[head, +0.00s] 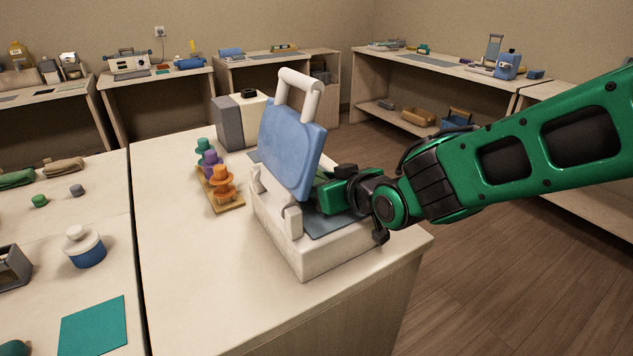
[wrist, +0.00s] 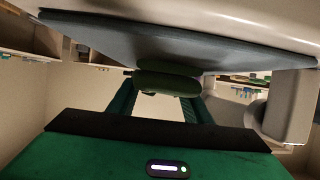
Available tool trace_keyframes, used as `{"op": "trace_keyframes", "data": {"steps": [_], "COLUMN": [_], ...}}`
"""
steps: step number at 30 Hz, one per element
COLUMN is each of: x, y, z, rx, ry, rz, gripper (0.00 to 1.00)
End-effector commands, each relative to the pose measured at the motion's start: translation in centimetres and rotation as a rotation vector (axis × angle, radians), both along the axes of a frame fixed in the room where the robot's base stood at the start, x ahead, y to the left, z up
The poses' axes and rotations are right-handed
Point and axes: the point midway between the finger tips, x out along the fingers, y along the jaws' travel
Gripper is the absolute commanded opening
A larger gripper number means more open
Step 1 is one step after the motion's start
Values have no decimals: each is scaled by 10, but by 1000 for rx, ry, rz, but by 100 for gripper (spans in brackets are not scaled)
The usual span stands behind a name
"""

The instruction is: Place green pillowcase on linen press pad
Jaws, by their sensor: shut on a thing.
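The linen press (head: 300,252) is a white box on the middle table, with its blue lid (head: 290,150) raised and a grey-blue pad (head: 332,222) in its base. My gripper (head: 332,194) reaches in from the right, over the pad and beside the lid. In the wrist view my gripper (wrist: 163,92) is shut on a dark green rolled thing, the green pillowcase (wrist: 168,80). The roll lies close to a grey-blue padded surface (wrist: 95,38); whether they touch I cannot tell. In the head view the pillowcase cannot be told apart from my green gripper.
A wooden rack with coloured knobbed pieces (head: 221,190) stands left of the press. A grey and cream box (head: 240,118) stands behind it. The left table holds a teal cloth (head: 93,325), a blue-white jar (head: 84,247) and rolled cloths (head: 62,167). The table's front-left top is clear.

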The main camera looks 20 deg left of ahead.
Motion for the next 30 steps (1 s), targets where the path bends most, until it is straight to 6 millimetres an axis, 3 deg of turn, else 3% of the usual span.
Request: {"op": "trace_keyframes", "data": {"steps": [11, 12, 14, 25, 30], "x": [0, 0, 0, 0, -10], "y": [-1, -1, -1, -1, -13], "z": [-4, -4, -4, -1, 6], "rx": [3, 3, 3, 2, 3], "ry": [-3, -3, -3, -4, -5], "rz": [-1, -1, -1, -1, -1], "gripper": [22, 50, 64, 64, 64]}}
